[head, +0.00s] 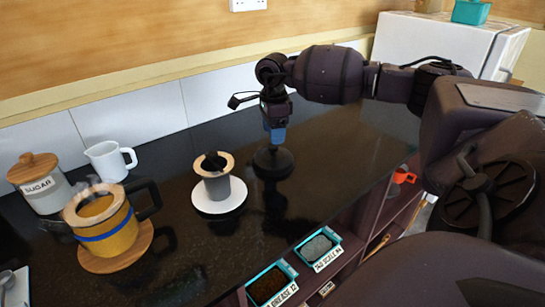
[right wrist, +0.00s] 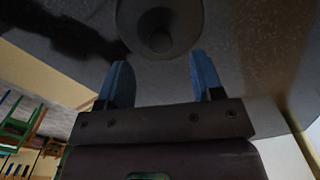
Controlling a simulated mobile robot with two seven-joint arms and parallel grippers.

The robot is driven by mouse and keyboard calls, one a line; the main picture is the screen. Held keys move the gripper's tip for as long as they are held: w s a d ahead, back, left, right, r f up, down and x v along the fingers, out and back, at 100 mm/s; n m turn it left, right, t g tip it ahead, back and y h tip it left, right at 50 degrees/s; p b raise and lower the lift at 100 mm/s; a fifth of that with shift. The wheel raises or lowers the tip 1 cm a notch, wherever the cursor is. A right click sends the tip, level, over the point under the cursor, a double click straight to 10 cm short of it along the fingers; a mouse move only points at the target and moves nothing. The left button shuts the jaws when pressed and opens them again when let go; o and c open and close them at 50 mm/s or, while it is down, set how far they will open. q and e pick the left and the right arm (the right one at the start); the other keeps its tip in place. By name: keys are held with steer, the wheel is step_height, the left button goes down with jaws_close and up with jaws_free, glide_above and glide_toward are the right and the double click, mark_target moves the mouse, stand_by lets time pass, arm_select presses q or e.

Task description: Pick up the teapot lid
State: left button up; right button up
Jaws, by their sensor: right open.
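The teapot lid (head: 272,163) is a dark, round disc lying on the black counter. In the right wrist view the lid (right wrist: 160,14) shows with its knob, just beyond the fingertips. My right gripper (head: 277,136) points down above the lid, its blue fingers apart. In the right wrist view the gripper (right wrist: 160,72) is open with nothing between its fingers. The yellow teapot (head: 107,236) with a blue band stands uncovered and steaming on a round wooden board (head: 128,262). My left gripper is not in view.
A grey cup with a tan rim (head: 218,188) stands on a white saucer (head: 222,207), left of the lid. Small labelled trays (head: 268,285) line the front edge. The counter behind the lid is clear.

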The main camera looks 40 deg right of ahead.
mark_target(273, 147)
steer(key=shift+f, duration=2.75)
steer(key=c, duration=1)
steer(key=shift+r, duration=0.1)
